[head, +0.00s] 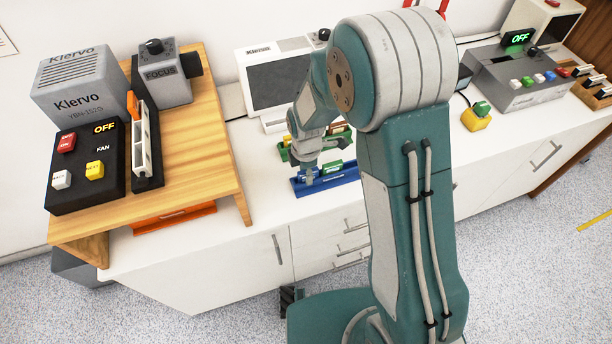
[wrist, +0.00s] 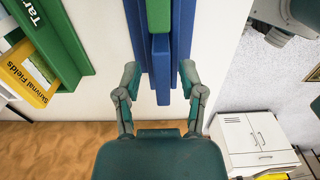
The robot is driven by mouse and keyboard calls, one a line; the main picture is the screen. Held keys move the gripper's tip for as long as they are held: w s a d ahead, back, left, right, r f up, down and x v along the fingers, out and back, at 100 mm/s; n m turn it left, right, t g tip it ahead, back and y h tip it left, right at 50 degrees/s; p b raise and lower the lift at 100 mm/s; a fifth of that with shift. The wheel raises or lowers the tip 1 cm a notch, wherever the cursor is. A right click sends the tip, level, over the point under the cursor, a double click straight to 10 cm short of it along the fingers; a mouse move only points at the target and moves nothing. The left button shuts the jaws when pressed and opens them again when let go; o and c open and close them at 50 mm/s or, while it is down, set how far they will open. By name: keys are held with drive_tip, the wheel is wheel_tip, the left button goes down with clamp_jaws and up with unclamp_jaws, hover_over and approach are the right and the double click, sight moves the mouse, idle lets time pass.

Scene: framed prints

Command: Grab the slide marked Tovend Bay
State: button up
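No label reading Tovend Bay is legible in either view. A blue slide (wrist: 161,75) stands on edge in the blue rack (wrist: 135,25), seen from above in the wrist view. A green slide (wrist: 159,14) stands behind it in the same rack. The blue rack (head: 345,181) and green slide (head: 332,168) also show in the head view. My gripper (wrist: 159,72) is open, its two fingers apart on either side of the blue slide, with gaps visible between. In the head view my gripper (head: 309,168) is over the left end of the rack, partly blurred by its small size.
A wooden stand (head: 200,130) with a Klervo projector (head: 80,85) is left. A grey button box (head: 515,80) is right.

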drive_tip(key=shift+d, duration=0.1)
clamp_jaws()
drive_tip(key=shift+d, duration=0.2)
drive_tip(key=shift+r, duration=0.1)
drive_tip(key=shift+a+r, duration=0.2)
drive_tip(key=shift+r, duration=0.25)
wheel_tip(320, 180, up, 2)
drive_tip(key=shift+r, duration=0.2)
drive_tip(key=s+r, duration=0.9)
drive_tip(key=s, duration=0.5)
drive_tip(key=shift+d+r, duration=0.2)
drive_tip(key=shift+r, duration=0.05)
